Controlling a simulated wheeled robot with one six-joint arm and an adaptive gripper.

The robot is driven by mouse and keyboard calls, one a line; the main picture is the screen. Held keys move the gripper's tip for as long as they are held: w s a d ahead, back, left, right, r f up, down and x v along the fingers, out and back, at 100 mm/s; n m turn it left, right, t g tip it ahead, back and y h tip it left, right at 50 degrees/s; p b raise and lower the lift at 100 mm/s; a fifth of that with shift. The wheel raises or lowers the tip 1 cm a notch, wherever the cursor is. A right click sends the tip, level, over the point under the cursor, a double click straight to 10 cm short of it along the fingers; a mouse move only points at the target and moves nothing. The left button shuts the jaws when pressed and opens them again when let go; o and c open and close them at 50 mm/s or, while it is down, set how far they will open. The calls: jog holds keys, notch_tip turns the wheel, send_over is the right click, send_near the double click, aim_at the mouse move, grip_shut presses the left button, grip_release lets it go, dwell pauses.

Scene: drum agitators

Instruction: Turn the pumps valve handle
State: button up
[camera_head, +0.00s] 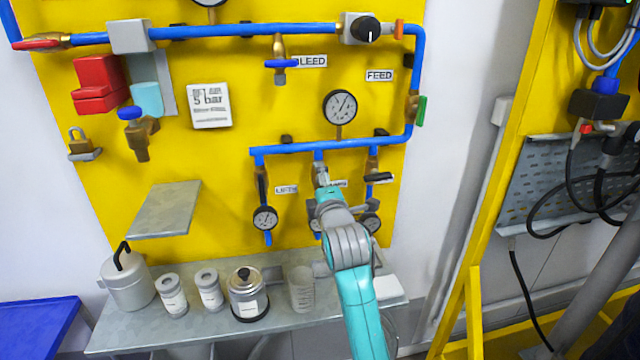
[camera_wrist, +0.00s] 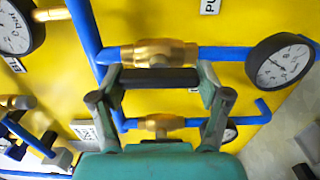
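The pumps valve (camera_wrist: 160,53) is a brass body on a blue pipe, with a dark bar handle (camera_wrist: 160,78) lying along the pipe in the wrist view. In the head view this valve (camera_head: 320,174) is the middle one of three below the blue manifold, partly hidden by my gripper. My gripper (camera_wrist: 160,88) has its fingers wide apart, one near each end of the handle. I cannot tell whether they touch it. The pumps label (camera_head: 339,184) is partly covered in the head view.
The lifts valve (camera_wrist: 158,123) is close beside my gripper. Another valve with a black handle (camera_head: 379,177) stands to the right. A pressure gauge (camera_wrist: 280,62) hangs below the pumps valve. A grey shelf (camera_head: 130,335) with canisters and a pot is below.

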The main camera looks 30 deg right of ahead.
jog(key=o, duration=0.3)
jog(key=v, duration=1.2)
dwell(0.3)
